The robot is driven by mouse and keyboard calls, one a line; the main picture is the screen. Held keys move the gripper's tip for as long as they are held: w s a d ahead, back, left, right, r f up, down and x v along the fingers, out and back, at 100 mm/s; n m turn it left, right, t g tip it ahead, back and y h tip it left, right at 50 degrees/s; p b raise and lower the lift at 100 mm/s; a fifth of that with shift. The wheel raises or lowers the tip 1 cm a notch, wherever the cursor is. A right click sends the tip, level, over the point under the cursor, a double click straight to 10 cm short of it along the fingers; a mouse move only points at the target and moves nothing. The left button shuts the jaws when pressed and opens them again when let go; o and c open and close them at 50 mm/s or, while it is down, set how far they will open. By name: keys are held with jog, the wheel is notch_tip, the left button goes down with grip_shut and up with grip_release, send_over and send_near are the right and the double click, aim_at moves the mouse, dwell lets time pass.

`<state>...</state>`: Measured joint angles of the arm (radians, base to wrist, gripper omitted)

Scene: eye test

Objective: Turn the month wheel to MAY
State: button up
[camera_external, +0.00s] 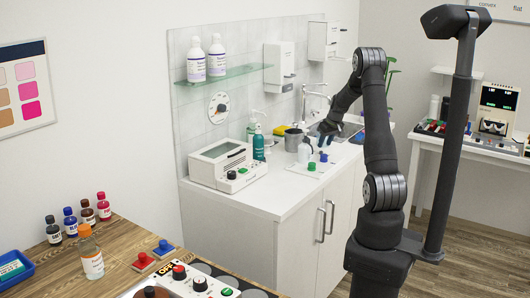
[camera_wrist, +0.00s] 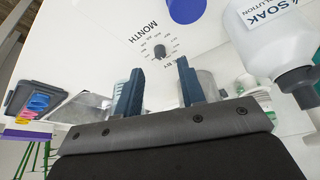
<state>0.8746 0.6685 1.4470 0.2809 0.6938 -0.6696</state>
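The month wheel (camera_wrist: 160,51) shows in the wrist view as a small dark knob on a white surface, with the word MONTH and a ring of tiny labels around it. The labels are too small to read, so I cannot tell which month it is set to. My gripper (camera_wrist: 160,65) is open, its two dark blue fingers wide apart. The knob appears between and beyond the fingertips, with nothing held. In the external view my gripper (camera_external: 323,139) is over the counter near the sink; the wheel cannot be made out there.
A white soak solution bottle (camera_wrist: 280,42) stands close on the right in the wrist view. A blue cap (camera_wrist: 185,9) is near the wheel. A grey box with coloured items (camera_wrist: 36,98) is at left. In the external view, a green cap (camera_external: 311,166) and metal cup (camera_external: 293,139) are nearby.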

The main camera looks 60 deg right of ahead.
aim_at(321, 153)
jog(key=shift+x, duration=2.1)
grip_shut()
